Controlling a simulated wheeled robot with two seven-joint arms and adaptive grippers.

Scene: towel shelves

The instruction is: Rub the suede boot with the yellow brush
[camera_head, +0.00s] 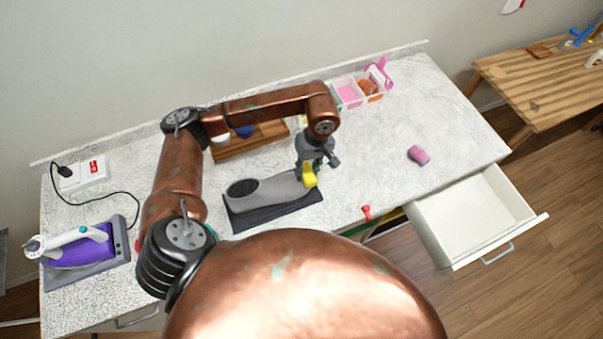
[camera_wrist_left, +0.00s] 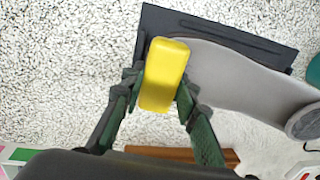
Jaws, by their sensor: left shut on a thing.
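The yellow brush (camera_head: 309,175) is in my left gripper (camera_head: 312,165), whose fingers are shut on it. It also shows in the left wrist view (camera_wrist_left: 164,75), between the two fingers of my left gripper (camera_wrist_left: 160,90). The grey suede boot (camera_head: 275,192) lies on a dark mat (camera_head: 290,210) on the counter. The boot also shows in the left wrist view (camera_wrist_left: 240,85), with the brush at its left end. The brush overlaps the boot's end in both views; whether they touch I cannot tell. My right gripper is not in view.
An open, empty drawer (camera_head: 470,217) juts out at the front right. A purple steamer or iron (camera_head: 85,250) stands on the left. A wooden tray (camera_head: 250,142) and a divided bin (camera_head: 349,92) stand at the back. A pink cylinder (camera_head: 418,155) lies on the right.

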